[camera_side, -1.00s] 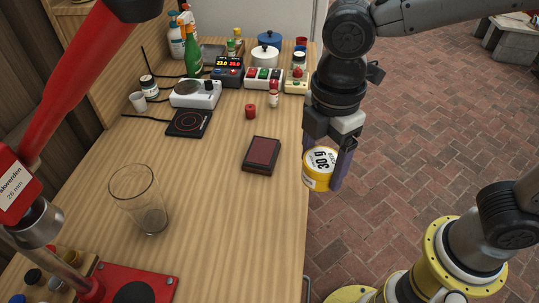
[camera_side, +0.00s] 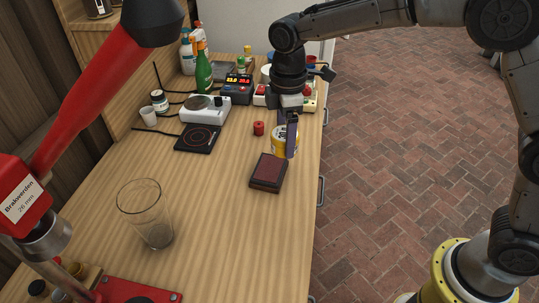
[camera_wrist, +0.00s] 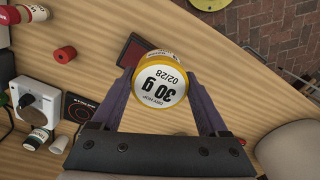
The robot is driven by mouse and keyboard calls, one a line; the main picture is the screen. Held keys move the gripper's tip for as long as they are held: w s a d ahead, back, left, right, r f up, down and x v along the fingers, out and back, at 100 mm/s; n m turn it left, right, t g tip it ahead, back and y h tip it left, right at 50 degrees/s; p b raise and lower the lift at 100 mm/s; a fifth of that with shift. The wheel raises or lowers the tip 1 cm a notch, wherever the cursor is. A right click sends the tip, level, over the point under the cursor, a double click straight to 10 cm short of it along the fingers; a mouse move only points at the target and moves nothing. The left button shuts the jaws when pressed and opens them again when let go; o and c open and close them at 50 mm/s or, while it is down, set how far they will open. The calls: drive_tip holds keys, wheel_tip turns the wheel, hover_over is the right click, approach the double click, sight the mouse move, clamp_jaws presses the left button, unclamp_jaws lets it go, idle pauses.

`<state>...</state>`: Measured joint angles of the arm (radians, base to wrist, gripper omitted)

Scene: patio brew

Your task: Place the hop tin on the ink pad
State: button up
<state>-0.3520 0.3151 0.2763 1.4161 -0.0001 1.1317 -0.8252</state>
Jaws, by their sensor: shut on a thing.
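The hop tin (camera_side: 279,139) is a yellow tin with a white lid; its lid, marked "30 g", faces the camera in the wrist view (camera_wrist: 160,86). My gripper (camera_side: 291,146) is shut on it, with one purple finger on each side in the wrist view (camera_wrist: 161,92). The ink pad (camera_side: 268,173) is a dark case with a dull red top, lying on the table. In the side view the tin is just behind the pad. In the wrist view the pad (camera_wrist: 132,50) shows partly behind the tin. I cannot tell the tin's exact height above the table.
A small red cylinder (camera_side: 258,128) stands left of the tin. A tall empty glass (camera_side: 148,215) stands at the front left. The table around the pad's front is clear.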

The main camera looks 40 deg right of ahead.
hover_over(270, 168)
drive_tip(key=f, duration=0.4)
drive_tip(key=shift+s+f, duration=0.2)
drive_tip(key=shift+s, duration=0.05)
drive_tip(key=shift+w+f, duration=0.15)
drive_tip(key=shift+f, duration=0.8)
drive_tip(key=shift+w+f, duration=0.15)
drive_tip(key=shift+f, duration=0.8)
drive_tip(key=shift+f, duration=0.1)
drive_tip(key=o, duration=1.2)
drive_tip(key=shift+f, duration=0.1)
drive_tip(key=shift+o, duration=0.2)
